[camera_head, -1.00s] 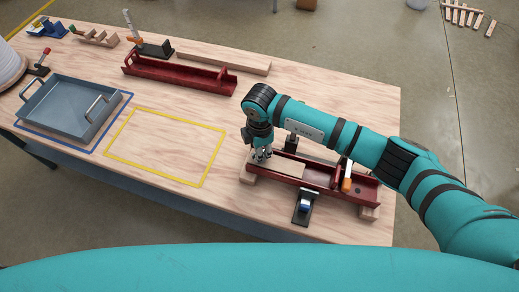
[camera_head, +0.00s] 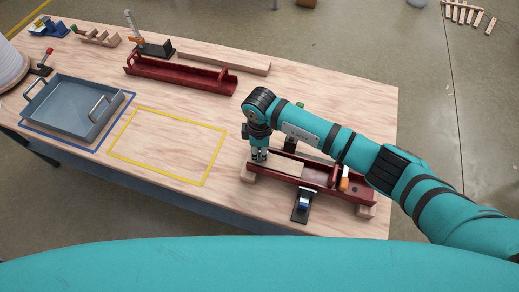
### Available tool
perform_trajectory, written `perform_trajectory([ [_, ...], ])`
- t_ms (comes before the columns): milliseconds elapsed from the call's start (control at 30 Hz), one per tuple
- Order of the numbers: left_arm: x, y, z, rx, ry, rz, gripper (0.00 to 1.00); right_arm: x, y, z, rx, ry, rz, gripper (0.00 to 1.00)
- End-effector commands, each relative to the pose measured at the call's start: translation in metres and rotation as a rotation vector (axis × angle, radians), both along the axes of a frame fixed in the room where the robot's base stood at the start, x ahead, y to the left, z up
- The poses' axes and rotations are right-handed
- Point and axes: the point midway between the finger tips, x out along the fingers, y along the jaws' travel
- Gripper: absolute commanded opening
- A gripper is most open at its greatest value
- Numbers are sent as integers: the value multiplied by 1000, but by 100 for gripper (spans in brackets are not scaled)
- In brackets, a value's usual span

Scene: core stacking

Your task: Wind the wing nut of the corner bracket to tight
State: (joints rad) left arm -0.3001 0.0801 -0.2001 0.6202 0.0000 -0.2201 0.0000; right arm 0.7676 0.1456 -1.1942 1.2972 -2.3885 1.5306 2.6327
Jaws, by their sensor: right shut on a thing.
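A long red metal bracket (camera_head: 315,177) lies near the table's front right, its ends on wooden blocks. A pale wooden piece (camera_head: 283,167) lies in its left part. My right gripper (camera_head: 259,156) points down at the left end of the bracket, with its fingers shut. The wing nut itself is hidden between the fingers, which close on it there. My left gripper is not in view.
A clamp with a blue part (camera_head: 302,204) stands in front of the bracket; an orange handle (camera_head: 344,183) stands at its right. A yellow-taped rectangle (camera_head: 205,184) is empty. A grey tray (camera_head: 60,120) and a second red channel (camera_head: 180,76) lie farther left.

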Motion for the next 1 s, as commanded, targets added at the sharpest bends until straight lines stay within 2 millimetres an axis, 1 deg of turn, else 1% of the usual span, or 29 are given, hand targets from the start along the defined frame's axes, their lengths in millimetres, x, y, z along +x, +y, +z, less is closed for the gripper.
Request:
perform_trajectory([
  [33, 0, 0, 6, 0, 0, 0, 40, -1, 1, 3, 1, 2, -37, 0],
  [200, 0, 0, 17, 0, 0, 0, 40, -1, 1, 4, 1, 3, -208, 0],
  [400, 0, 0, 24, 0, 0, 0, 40, -1, 1, 2, 2, 3, -361, 0],
  [700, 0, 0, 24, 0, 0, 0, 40, 0, 1, 1, 1, 0, -386, 0],
  [733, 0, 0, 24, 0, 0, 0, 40, 0, 1, 1, 1, 0, -385, 16],
  [800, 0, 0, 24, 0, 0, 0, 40, 0, 1, 1, 1, 1, -385, 25],
  [900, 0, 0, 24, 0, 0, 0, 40, 0, 1, 1, 1, 1, -384, 38],
  [1000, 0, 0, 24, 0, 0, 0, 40, 0, 1, 0, 1, 1, -384, 39],
])
